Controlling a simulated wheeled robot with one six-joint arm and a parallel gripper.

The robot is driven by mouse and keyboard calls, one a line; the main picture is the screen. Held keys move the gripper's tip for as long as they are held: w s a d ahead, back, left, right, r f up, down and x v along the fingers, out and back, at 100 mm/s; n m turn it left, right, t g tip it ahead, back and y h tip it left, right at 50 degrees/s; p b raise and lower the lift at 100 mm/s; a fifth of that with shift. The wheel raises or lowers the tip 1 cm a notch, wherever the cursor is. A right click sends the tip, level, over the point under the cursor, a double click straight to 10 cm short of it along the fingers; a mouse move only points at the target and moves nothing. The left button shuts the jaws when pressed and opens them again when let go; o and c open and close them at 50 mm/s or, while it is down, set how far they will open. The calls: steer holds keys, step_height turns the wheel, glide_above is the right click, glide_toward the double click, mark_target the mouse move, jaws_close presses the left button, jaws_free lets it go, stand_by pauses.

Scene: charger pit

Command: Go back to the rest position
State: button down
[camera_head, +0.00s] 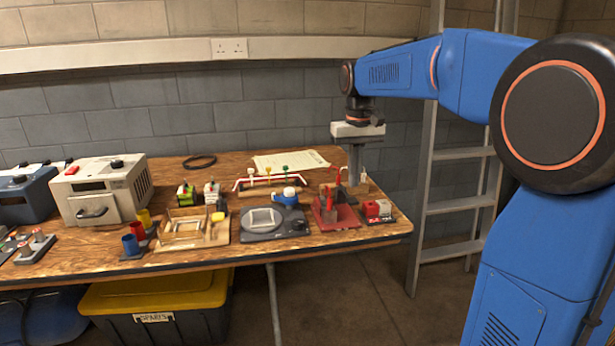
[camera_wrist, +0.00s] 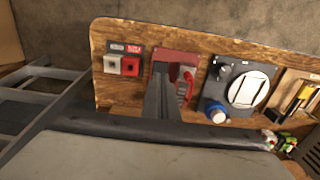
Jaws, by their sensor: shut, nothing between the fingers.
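My gripper (camera_head: 355,176) hangs from my blue arm over the right part of the wooden bench (camera_head: 190,253), pointing down. Its fingers are together with nothing between them. In the wrist view my gripper (camera_wrist: 163,98) shows as dark shut fingers in front of a red-based device (camera_wrist: 180,66). In the head view the red-based device (camera_head: 340,217) stands just in front of and below the fingers. I cannot tell the exact height of the fingertips above the bench.
A red and white block (camera_head: 377,209) sits near the bench's right edge. A ladder (camera_head: 458,206) leans right. A yellow-lidded bin (camera_head: 155,292) is below.

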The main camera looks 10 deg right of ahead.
steer(key=s+f+t, duration=0.1)
steer(key=s+f, duration=0.3)
steer(key=s, duration=0.6)
steer(key=s+f+t, duration=0.2)
steer(key=s+f, duration=0.2)
steer(key=s, duration=0.7)
steer(key=s+f+t, duration=0.1)
steer(key=s+f, duration=0.4)
steer(key=s, duration=0.6)
steer(key=shift+s+d+t, duration=0.15)
steer(key=shift+d+t, duration=0.2)
steer(key=shift+t, duration=0.05)
